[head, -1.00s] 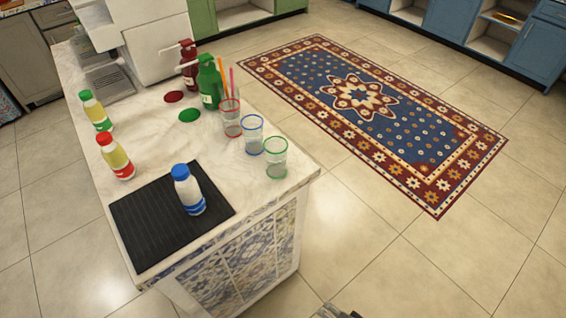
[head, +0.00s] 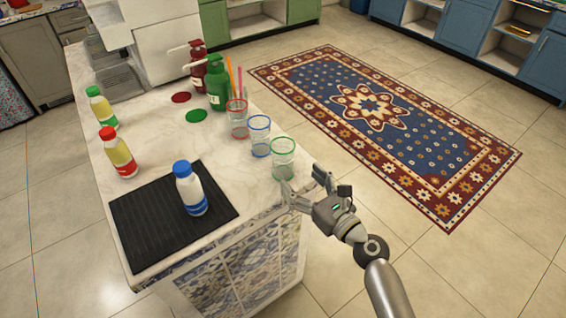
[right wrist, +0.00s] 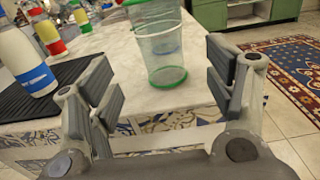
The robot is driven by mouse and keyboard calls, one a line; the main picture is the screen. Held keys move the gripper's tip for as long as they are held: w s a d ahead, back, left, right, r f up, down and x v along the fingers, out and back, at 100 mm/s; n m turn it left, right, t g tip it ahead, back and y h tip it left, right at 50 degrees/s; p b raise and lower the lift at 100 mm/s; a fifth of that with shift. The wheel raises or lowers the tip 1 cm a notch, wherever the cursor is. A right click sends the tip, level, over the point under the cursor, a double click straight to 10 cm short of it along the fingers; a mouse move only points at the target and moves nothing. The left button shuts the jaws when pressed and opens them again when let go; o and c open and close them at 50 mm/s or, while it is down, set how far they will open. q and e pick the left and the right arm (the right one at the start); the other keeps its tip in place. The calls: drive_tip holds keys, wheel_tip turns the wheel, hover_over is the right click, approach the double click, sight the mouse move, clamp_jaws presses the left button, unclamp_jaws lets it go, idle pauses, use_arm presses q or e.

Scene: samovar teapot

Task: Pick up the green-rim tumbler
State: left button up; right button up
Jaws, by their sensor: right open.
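The green-rim tumbler (head: 283,158) is a clear glass standing upright near the right corner of the marble counter, nearest in a row of three tumblers. In the right wrist view the tumbler (right wrist: 160,45) is ahead, between the lines of my two fingers, with a green band at its base. My right gripper (head: 304,182) is open and empty, just off the counter's corner, close to the tumbler. In the right wrist view its fingers (right wrist: 165,88) are spread wide, with the tumbler beyond their tips. My left gripper is not in view.
A blue-rim tumbler (head: 260,137) and a red-rim tumbler (head: 236,119) stand behind the green-rim one. A white bottle with a blue cap (head: 189,188) stands on a black mat (head: 145,243). Green (head: 216,84) and red pump bottles are farther back.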

sight(289, 168)
drive_tip(key=x, duration=0.8)
drive_tip(key=shift+w+a+f, duration=0.15)
drive_tip(key=shift+w+a, duration=0.05)
drive_tip(key=shift+w, duration=0.15)
drive_tip(key=shift+c, duration=0.6)
drive_tip(key=c, duration=1)
